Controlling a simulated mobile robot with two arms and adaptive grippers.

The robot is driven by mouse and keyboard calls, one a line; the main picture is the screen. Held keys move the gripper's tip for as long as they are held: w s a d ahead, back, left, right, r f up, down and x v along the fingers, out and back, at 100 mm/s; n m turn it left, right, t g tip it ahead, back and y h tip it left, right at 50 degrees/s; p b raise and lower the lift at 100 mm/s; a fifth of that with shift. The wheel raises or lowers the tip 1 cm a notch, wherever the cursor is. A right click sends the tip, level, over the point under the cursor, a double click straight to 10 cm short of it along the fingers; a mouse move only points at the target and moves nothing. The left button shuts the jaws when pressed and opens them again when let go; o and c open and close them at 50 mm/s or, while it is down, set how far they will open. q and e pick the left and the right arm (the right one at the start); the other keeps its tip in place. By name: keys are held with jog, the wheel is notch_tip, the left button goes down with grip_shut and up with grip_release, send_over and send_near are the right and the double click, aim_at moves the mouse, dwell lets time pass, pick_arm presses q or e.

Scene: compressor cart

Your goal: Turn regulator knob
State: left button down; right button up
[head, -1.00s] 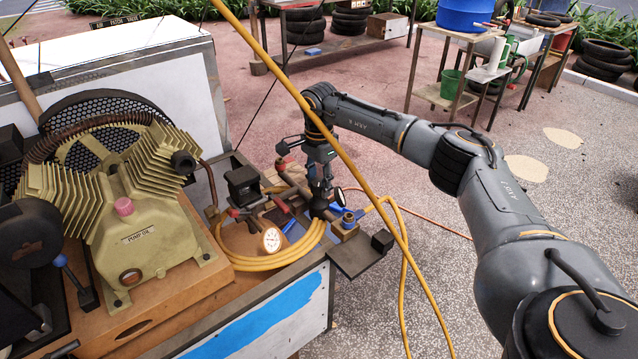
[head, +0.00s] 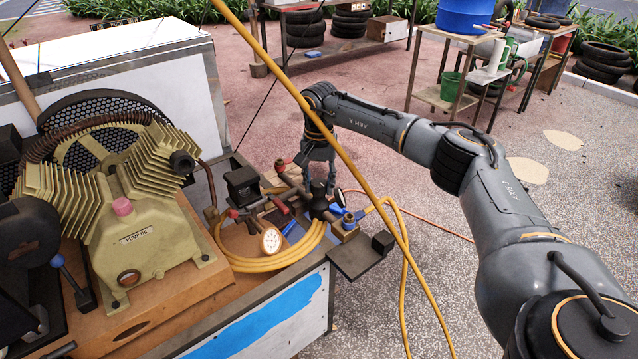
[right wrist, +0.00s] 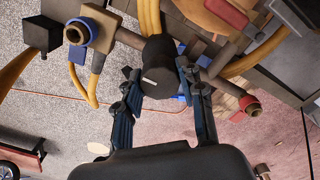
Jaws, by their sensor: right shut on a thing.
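The regulator knob is a dark, short cylinder (right wrist: 158,68) in the right wrist view, on the pipework of the cart. In the head view it is a small dark shape (head: 320,206), partly covered by my gripper. My right gripper (head: 319,182) comes down on it from above. In the right wrist view its fingers (right wrist: 160,88) stand on both sides of the knob, shut on it. A round white-faced gauge (head: 271,240) sits on the pipework to the left. My left gripper is not in view.
A coiled yellow hose (head: 265,262) lies below the pipework, and a yellow line crosses in front of my right arm. The tan compressor pump (head: 150,235) fills the left of the cart. A brass fitting (right wrist: 82,32) and red-handled parts are close to the knob.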

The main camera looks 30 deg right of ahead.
aim_at(319, 182)
dwell(0.4)
jog(key=o, duration=1.2)
jog(key=shift+r, duration=0.25)
notch_tip(319, 182, up, 12)
jog(key=shift+f, duration=0.25)
